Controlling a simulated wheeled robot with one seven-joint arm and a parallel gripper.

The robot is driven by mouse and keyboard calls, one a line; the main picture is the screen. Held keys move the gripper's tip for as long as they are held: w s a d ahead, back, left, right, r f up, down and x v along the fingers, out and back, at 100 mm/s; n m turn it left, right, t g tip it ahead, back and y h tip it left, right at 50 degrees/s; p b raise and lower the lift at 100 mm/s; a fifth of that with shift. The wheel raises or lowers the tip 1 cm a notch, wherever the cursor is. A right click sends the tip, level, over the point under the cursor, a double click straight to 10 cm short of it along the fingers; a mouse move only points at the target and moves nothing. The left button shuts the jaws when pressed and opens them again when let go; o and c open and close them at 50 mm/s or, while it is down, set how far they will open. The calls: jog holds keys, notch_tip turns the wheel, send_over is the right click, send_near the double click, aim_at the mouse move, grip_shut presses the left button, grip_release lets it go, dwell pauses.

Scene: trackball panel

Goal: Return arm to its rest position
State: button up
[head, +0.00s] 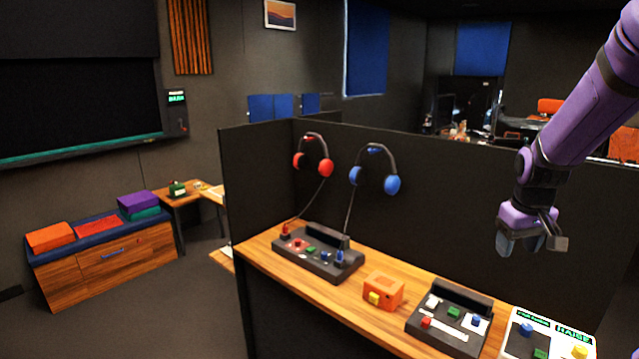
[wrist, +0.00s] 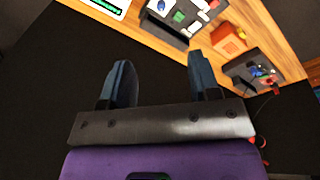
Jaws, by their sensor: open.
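My purple arm comes in from the upper right in the head view. My gripper (head: 530,246) hangs over the right part of the wooden desk, in front of the dark partition and well above the desk. It also shows in the wrist view (wrist: 162,80), where its two dark blue fingers stand apart with nothing between them. No object touches the fingers.
On the desk (head: 342,312) stand a black console (head: 318,262), an orange box (head: 383,291), a second black console (head: 450,318) and a white panel (head: 512,345). Red headphones (head: 326,167) and blue headphones (head: 392,184) hang on the partition (head: 450,200).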

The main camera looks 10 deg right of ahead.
jog(key=s+a+r+t, duration=0.2)
jog(key=s+a+r, duration=0.6)
jog(key=a+r, duration=0.4)
jog(key=s+a+r+n+t+y, duration=0.1)
jog(key=s+a+r+t, duration=0.1)
jog(key=s+a, duration=0.5)
jog(key=s, duration=0.3)
jog(key=shift+s+a+r, duration=0.25)
jog(key=shift+s+r, duration=0.05)
jog(key=shift+s, duration=0.05)
